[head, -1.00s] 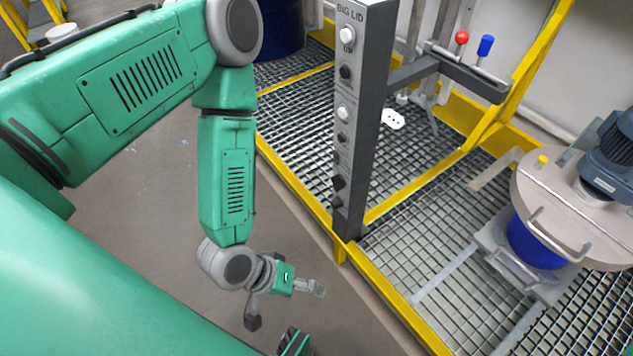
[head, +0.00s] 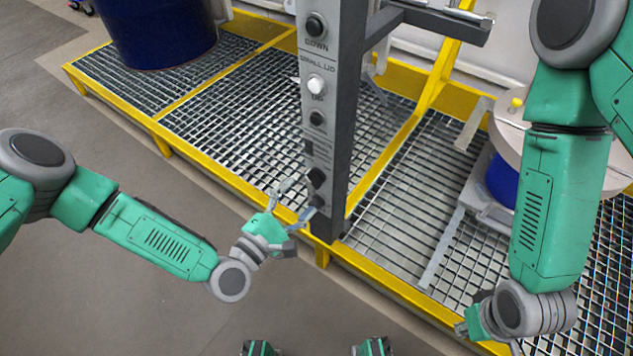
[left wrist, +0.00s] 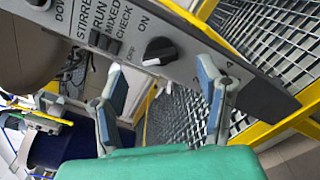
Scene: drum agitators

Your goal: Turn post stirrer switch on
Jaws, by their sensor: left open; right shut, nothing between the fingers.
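The grey control post (head: 335,110) stands at the front edge of the grating. A black rotary switch (head: 316,177) sits low on its face; it also shows close up in the left wrist view (left wrist: 160,51), near "ON" and under "STIRRER" lettering. The switch's white mark lies on its lower left side, away from "ON". My left gripper (head: 302,197) is open at the post's lower part, its fingers spread on either side of the switch in the left wrist view (left wrist: 163,80); contact cannot be told. My right gripper (head: 468,325) is low at right, shut, fingers mostly hidden.
Above the switch are a white button (head: 316,84) and black buttons. A yellow-edged grating (head: 215,95) surrounds the post. A blue drum (head: 155,30) stands at the back left. A lidded drum (head: 505,180) is at right, partly behind my right arm. Floor at left is open.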

